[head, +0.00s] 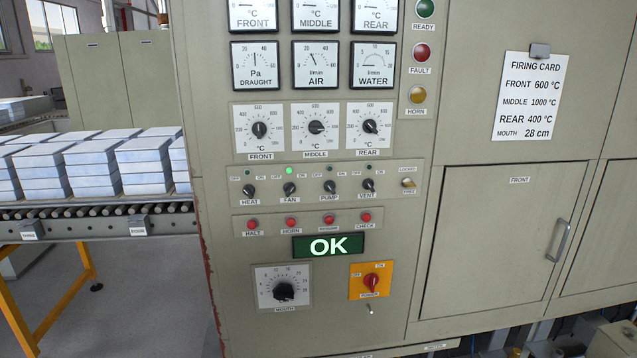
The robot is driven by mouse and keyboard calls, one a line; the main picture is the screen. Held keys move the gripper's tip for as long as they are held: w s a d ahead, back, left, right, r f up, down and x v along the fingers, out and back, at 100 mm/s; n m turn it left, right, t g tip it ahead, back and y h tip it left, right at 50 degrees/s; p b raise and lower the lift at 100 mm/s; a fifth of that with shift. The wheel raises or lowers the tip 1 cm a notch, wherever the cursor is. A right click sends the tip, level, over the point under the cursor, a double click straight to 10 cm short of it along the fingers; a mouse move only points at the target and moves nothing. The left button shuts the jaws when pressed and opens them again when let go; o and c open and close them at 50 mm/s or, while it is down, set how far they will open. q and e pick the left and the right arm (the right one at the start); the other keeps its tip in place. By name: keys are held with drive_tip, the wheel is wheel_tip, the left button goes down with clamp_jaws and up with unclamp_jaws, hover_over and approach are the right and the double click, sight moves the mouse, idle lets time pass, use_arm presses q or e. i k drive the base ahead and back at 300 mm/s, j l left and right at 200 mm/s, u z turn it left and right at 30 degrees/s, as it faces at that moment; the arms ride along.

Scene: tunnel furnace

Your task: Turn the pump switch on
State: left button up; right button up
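The pump switch (329,187) is a small black rotary knob in the row of switches on the grey control panel. It sits between the fan switch (289,188) and the vent switch (368,185), with the heat switch (248,191) at the far left. The lamp above the pump switch (328,168) is dark. The lamp above the fan switch (289,170) is lit green. The pump knob seems to point to the upper left, toward OFF, but it is small. Neither of my grippers is in view.
Below are red push buttons (291,222), a green OK display (329,245), a mouth dial (283,290) and a red power switch (371,281). Gauges and temperature dials (316,127) sit above. A roller conveyor (100,213) with stacked blocks (95,172) is left.

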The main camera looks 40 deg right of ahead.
sight(329, 186)
drive_tip(key=z, duration=1.5)
